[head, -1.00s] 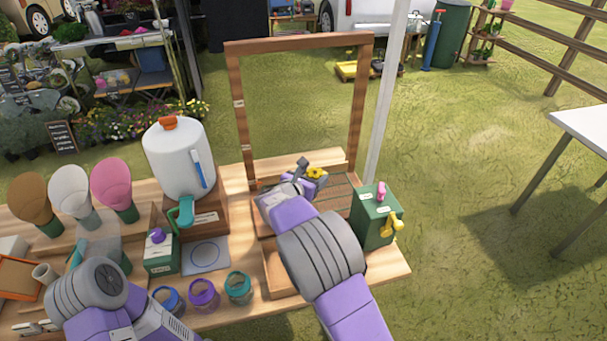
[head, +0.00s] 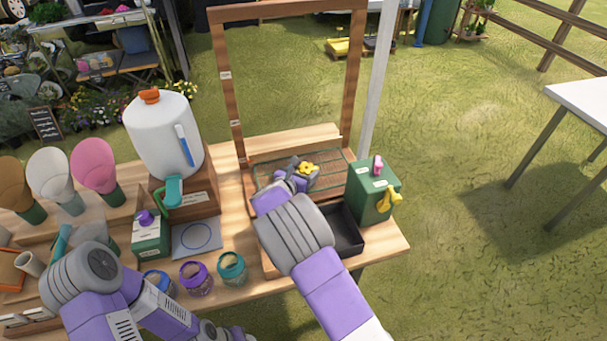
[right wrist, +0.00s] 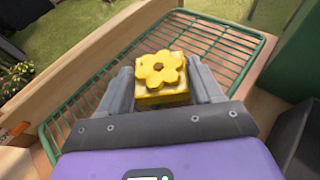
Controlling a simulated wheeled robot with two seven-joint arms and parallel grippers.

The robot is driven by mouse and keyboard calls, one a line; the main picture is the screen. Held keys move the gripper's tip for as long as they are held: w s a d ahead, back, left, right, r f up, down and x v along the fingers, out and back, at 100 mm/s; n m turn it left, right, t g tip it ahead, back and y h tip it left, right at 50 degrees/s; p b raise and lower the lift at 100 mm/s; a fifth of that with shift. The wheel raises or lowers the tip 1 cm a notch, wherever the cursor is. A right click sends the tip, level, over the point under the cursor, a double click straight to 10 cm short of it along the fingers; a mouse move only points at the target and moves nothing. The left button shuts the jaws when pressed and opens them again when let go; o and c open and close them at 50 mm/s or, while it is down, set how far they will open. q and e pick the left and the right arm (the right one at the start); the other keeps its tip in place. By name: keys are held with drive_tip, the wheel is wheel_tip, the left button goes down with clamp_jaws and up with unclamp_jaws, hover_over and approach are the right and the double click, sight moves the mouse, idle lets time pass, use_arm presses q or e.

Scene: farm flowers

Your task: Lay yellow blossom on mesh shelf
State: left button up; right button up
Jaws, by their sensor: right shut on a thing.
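The yellow blossom (head: 306,168) shows in the head view as a small flower on a yellow block, and it fills the middle of the right wrist view (right wrist: 161,75). My right gripper (head: 300,174) is shut on the blossom's block, one finger on each side. The mesh shelf (head: 270,169) is a green wire grid in a wooden frame, and its wires also show in the right wrist view (right wrist: 215,48). The blossom is over the mesh; whether it touches the wires I cannot tell. My left forearm is at the lower left; its gripper's fingers cannot be made out.
A tall wooden frame (head: 225,75) rises behind the shelf. A green box (head: 371,193) with pink and yellow taps stands right of it. A black tray (head: 347,243) lies in front. A white dispenser (head: 163,135) and jars (head: 232,268) are to the left.

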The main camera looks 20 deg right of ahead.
drive_tip(key=o, duration=0.6)
drive_tip(key=shift+f, duration=0.1)
drive_tip(key=o, duration=0.4)
drive_tip(key=shift+o, duration=0.2)
drive_tip(key=shift+r, duration=0.25)
drive_tip(key=p+v, duration=0.2)
drive_tip(key=v, duration=0.9)
drive_tip(key=shift+s+a, duration=0.1)
drive_tip(key=shift+s, duration=0.05)
drive_tip(key=shift+s+a+r+p, duration=0.1)
drive_tip(key=shift+s+a+p, duration=0.1)
drive_tip(key=shift+s+p, duration=0.1)
